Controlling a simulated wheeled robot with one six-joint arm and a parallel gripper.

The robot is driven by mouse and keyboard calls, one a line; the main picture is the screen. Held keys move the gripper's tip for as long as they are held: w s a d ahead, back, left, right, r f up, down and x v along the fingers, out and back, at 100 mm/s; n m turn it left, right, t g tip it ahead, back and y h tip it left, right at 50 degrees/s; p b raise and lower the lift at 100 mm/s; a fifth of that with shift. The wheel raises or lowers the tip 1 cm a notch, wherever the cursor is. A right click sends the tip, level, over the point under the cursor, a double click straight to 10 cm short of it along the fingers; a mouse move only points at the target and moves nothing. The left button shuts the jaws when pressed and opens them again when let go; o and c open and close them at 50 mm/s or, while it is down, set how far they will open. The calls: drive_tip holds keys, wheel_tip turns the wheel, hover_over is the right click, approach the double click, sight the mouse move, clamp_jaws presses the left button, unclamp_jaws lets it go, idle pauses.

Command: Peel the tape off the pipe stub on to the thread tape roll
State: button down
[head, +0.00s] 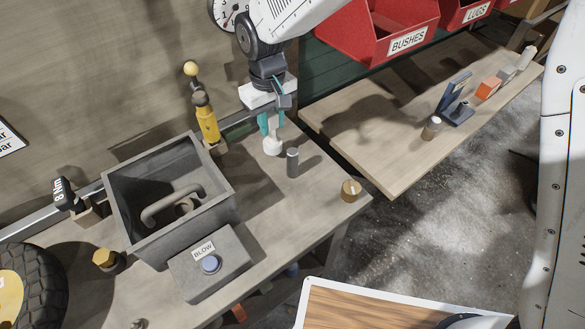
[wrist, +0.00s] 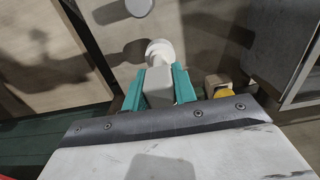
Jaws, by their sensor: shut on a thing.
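My gripper (head: 268,125) points down over the bench, its teal fingers closed on a pale piece with a rounded white end, which I take to be the thread tape roll (head: 273,146). In the wrist view the white roll (wrist: 160,49) shows just beyond the fingers, with a pale block between them. A round grey top, probably the stub's (wrist: 139,6), is cut by the wrist view's upper edge. I cannot make out tape on it.
A grey open bin (head: 222,197) and a BLOW button box (head: 232,268) stand to the left. A yellow tool (head: 206,122) stands behind. A brass cylinder (head: 350,190) sits near the bench's right corner. Red bins (head: 380,45) hang at upper right. Bench around the stub is clear.

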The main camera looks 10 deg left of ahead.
drive_tip(key=shift+w+a+r, duration=0.15)
drive_tip(key=shift+a+r, duration=0.05)
drive_tip(key=shift+r, duration=2.1)
drive_tip(key=shift+w+a+r, duration=0.1)
drive_tip(key=shift+a+r, duration=0.05)
drive_tip(key=shift+r, duration=2.1)
